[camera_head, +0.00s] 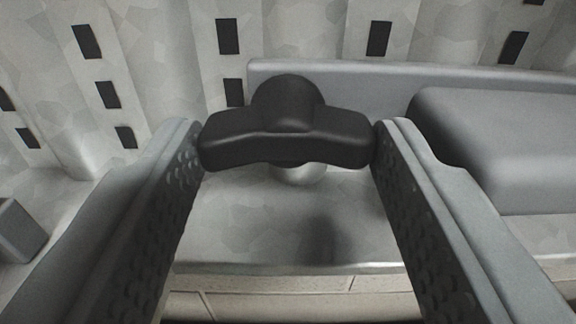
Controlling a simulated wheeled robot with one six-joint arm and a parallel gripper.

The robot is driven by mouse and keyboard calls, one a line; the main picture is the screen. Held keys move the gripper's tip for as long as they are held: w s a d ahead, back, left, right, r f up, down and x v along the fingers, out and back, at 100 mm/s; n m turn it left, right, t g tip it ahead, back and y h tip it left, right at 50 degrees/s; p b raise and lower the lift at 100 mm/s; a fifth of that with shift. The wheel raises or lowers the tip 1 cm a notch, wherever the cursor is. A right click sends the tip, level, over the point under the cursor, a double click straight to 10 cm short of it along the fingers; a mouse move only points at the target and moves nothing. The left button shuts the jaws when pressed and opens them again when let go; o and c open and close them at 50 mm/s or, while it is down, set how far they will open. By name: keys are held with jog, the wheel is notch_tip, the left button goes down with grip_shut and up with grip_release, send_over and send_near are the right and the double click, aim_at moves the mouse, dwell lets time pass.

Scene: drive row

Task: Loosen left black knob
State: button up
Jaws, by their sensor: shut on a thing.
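A black knob (287,135) with two wings and a rounded hub stands in the middle of the head camera view. A shiny metal stem (298,174) shows just below it. My gripper (288,140) has one finger at each end of the wings, with the textured pads facing inward. The fingers are shut on the knob, which lies roughly level across the gap. The far side of the knob is hidden. Only this one knob is in view.
A grey metal plate (262,225) lies behind and below the knob. A raised grey block (500,145) stands close at the right. A pale galvanised wall with dark slots (228,36) fills the back. A small grey block (18,232) is at the far left.

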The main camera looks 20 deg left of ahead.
jog(key=n, duration=0.5)
jog(key=shift+f+n, duration=0.1)
jog(key=shift+n, duration=2.3)
jog(key=o, duration=1)
jog(key=shift+s, duration=0.15)
jog(key=v, duration=1.7)
